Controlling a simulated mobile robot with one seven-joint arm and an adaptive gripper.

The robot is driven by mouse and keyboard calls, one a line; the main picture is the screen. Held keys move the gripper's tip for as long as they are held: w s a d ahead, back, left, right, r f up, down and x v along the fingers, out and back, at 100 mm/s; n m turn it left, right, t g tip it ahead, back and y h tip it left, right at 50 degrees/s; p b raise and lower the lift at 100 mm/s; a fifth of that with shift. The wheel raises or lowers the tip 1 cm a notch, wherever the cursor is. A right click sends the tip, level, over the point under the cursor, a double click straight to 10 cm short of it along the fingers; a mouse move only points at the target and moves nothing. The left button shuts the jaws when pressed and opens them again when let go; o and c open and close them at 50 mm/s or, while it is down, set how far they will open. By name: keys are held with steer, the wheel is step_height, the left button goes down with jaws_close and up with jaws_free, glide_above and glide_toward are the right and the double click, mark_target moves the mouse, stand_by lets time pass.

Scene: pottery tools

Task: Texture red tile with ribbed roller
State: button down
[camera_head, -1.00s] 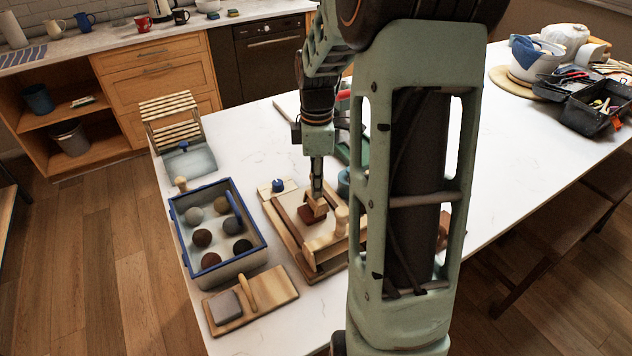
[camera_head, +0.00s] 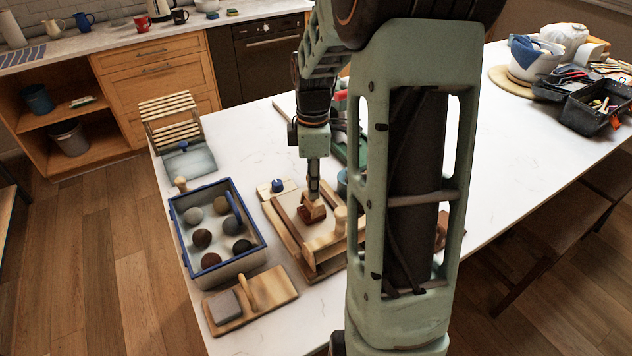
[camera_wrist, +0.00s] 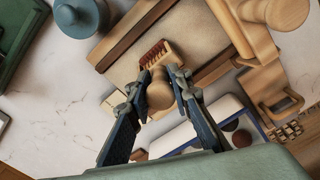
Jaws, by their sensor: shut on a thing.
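My gripper (camera_wrist: 154,98) is shut on the rounded wooden handle of the ribbed roller (camera_wrist: 159,92). In the head view my gripper (camera_head: 314,190) points down over the wooden work board, with the wooden tool below it. The red tile (camera_head: 311,215) lies on the pale work surface, partly hidden under the tool. In the wrist view a dark red, finely ribbed patch (camera_wrist: 154,54) shows just beyond the handle, framed by pale wood. I cannot tell there whether tool and tile touch.
A blue-rimmed box (camera_head: 180,230) of clay balls stands left. A wooden board (camera_head: 275,290) with a grey block lies in front. A blue-grey pot (camera_wrist: 82,15) stands close by.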

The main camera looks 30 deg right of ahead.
steer(key=shift+s+a, duration=0.1)
steer(key=shift+a, duration=0.65)
stand_by(0.4)
steer(key=shift+a, duration=0.35)
steer(key=shift+d, duration=0.65)
stand_by(0.4)
